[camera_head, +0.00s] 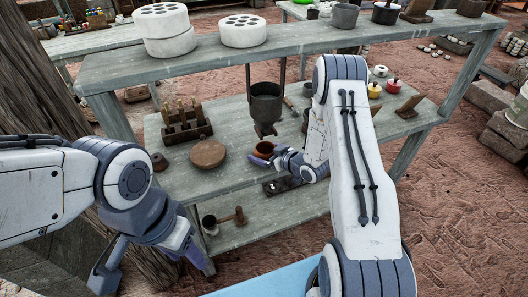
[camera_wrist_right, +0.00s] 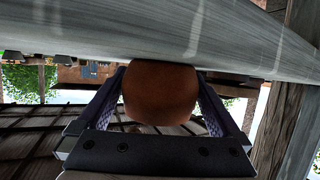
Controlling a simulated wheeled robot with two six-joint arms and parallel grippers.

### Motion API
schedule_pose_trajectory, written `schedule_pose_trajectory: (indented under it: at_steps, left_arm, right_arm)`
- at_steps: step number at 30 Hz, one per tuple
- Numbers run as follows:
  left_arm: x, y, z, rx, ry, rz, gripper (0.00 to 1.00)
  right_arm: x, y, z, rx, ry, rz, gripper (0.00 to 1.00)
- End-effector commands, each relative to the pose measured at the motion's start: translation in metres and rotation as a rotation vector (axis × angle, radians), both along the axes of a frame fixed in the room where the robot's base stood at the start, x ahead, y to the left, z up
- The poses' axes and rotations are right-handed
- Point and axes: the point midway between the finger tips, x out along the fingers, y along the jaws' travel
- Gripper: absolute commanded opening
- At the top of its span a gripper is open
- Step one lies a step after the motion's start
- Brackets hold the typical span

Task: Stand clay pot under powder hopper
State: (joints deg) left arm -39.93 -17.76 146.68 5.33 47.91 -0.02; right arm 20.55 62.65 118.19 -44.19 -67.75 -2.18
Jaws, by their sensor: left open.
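The brown clay pot (camera_head: 264,149) is at the middle shelf, just below the hopper's lower end in the head view. The dark grey powder hopper (camera_head: 266,104) hangs by straps from the top shelf. My right gripper (camera_head: 262,160) is at the pot. In the right wrist view, the pot (camera_wrist_right: 160,92) sits between both fingers, which appear to press its sides. I cannot tell whether the pot touches the shelf. My left gripper (camera_head: 148,258) is open and empty, low at the left, in front of the shelves.
White perforated cylinders (camera_head: 244,31) stand on the top shelf (camera_head: 215,58). A hammer (camera_head: 225,218) lies on the bottom shelf. A tree trunk stands at left.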

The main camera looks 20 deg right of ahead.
Motion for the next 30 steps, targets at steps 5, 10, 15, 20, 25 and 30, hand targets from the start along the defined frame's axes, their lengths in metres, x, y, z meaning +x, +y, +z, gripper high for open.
schedule_pose_trajectory:
  at_steps: [5, 10, 15, 20, 25, 30]
  left_arm:
    - [0.000, 0.000, 0.002, 0.000, 0.000, 0.000, 0.50]
    - [0.000, 0.000, 0.001, 0.000, 0.000, 0.000, 0.50]
    - [0.000, 0.000, -0.003, 0.000, 0.000, 0.000, 0.50]
    - [0.000, 0.000, -0.006, 0.000, 0.000, 0.000, 0.50]
    - [0.000, 0.000, -0.008, 0.000, 0.000, 0.000, 0.50]
    - [0.000, 0.000, -0.008, 0.000, 0.000, 0.000, 0.50]
  right_arm:
    - [0.000, 0.000, 0.002, 0.000, 0.000, 0.000, 1.00]
    - [-0.011, -0.006, 0.008, 0.001, 0.000, -0.003, 1.00]
    - [-0.041, -0.020, 0.022, 0.001, 0.000, -0.006, 1.00]
    - [-0.070, -0.033, 0.036, 0.000, -0.001, -0.005, 1.00]
    - [-0.092, -0.042, 0.045, -0.001, 0.000, -0.004, 1.00]
    - [-0.098, -0.041, 0.051, -0.023, 0.016, 0.010, 1.00]
